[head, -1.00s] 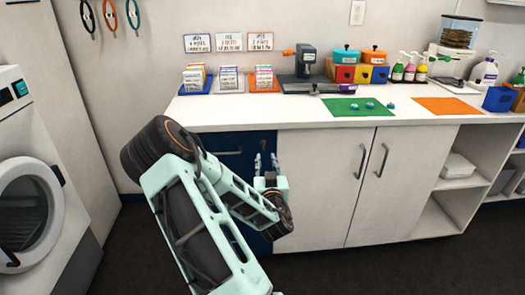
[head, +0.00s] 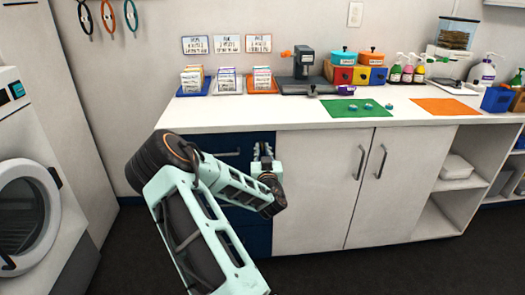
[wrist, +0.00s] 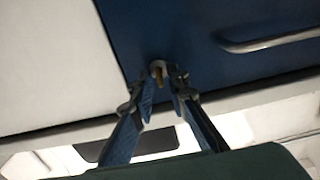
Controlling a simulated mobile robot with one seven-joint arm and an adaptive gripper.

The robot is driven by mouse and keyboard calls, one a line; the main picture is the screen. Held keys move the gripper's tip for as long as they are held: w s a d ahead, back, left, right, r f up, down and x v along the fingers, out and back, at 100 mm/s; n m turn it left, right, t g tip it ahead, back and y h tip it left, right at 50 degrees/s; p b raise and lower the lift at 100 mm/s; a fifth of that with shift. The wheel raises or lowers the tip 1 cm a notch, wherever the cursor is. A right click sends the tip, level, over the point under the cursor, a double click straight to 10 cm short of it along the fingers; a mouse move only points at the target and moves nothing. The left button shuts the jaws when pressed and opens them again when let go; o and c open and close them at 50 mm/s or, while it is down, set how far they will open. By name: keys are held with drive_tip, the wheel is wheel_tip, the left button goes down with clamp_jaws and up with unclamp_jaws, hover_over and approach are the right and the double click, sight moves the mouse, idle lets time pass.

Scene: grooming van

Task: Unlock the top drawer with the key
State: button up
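The top drawer (head: 215,143) is the dark blue front under the left end of the counter. It is closed flush, and it fills much of the wrist view (wrist: 190,25). A round grey lock (wrist: 157,65) sits near its edge, with a small brass-brown piece, seemingly the key (wrist: 158,74), at its middle. I cannot tell how far in it sits. My gripper (wrist: 163,85) is in front of the lock, fingers apart on either side of the brass piece. In the head view, my gripper (head: 263,149) hides the lock.
The drawer's bar handle (wrist: 268,43) is to the right of the lock in the wrist view. White cabinet doors (head: 325,190) adjoin the drawers. The white counter (head: 225,115) above holds a green mat (head: 350,108) and card stands. A washer (head: 25,190) stands at left.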

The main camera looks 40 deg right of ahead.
clamp_jaws()
drive_tip(key=shift+n, duration=0.3)
drive_tip(key=n+b, duration=0.2)
drive_tip(key=n, duration=0.1)
drive_tip(key=shift+f+n, duration=0.15)
drive_tip(key=shift+n, duration=0.15)
drive_tip(key=n+b, duration=0.2)
drive_tip(key=n, duration=0.2)
drive_tip(key=shift+a+n, duration=0.1)
drive_tip(key=shift+n, duration=0.2)
drive_tip(key=n+b, duration=0.2)
drive_tip(key=n, duration=0.2)
drive_tip(key=shift+n, duration=0.3)
drive_tip(key=n+b, duration=0.1)
drive_tip(key=n, duration=0.3)
drive_tip(key=shift+n+b, duration=0.3)
drive_tip(key=shift+b, duration=0.05)
drive_tip(key=shift+o, duration=2)
unclamp_jaws()
